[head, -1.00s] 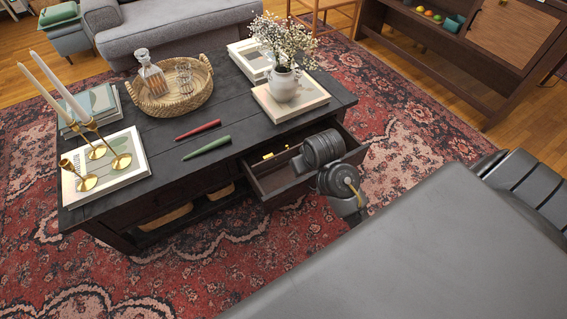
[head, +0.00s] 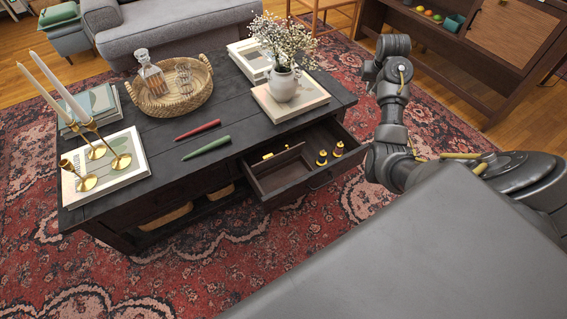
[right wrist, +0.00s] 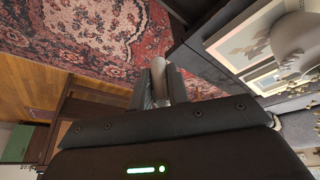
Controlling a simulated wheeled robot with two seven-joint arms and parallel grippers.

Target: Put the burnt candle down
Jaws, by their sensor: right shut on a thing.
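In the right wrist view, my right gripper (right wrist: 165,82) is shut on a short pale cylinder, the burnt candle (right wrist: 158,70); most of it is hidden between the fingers. In the head view my right gripper (head: 369,72) is raised above the rug, right of the coffee table (head: 150,112), and the candle cannot be made out there. Three brass candle holders stand on a book at the table's left end. Two hold tall white candles (head: 58,92); the front left holder (head: 68,166) is empty. My left gripper is not in view.
The table's drawer (head: 290,190) is open with small brass and yellow things inside. A flower vase (head: 284,86) and a wicker tray (head: 205,92) stand behind. A wooden cabinet (head: 455,70) is at back right.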

